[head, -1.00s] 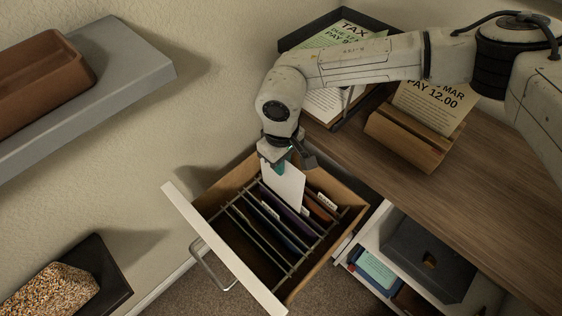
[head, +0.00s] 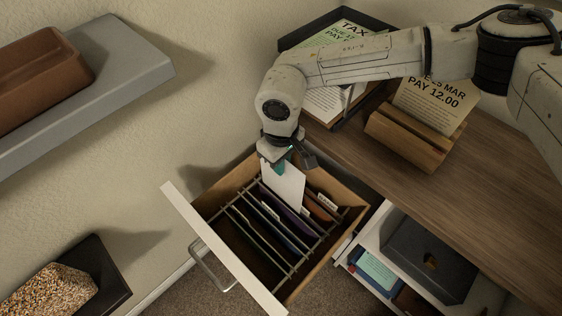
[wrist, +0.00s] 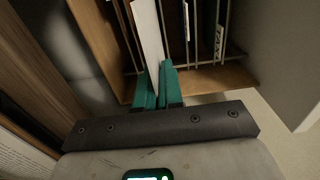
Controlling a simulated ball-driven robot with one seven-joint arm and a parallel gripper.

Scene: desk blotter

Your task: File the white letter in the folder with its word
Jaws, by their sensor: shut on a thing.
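My gripper (head: 280,168) is shut on the white letter (head: 286,187), which hangs down over the open drawer (head: 335,181). In the wrist view the teal fingers (wrist: 157,88) pinch the letter (wrist: 148,30) from both sides. The letter's lower end reaches in among the hanging folders (head: 270,219), towards the back of the row; I cannot tell which folder it is at or in. No word on the letter is readable. White tabs show on several folders; one in the wrist view (wrist: 219,42) seems to read TAX. The others are unreadable.
A wooden holder (head: 409,140) with a cream letter (head: 436,98) stands on the desk (head: 490,180). A dark tray (head: 291,41) with papers is behind my arm. An open white compartment (head: 352,268) is right of the drawer. A grey shelf (head: 120,65) is at left.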

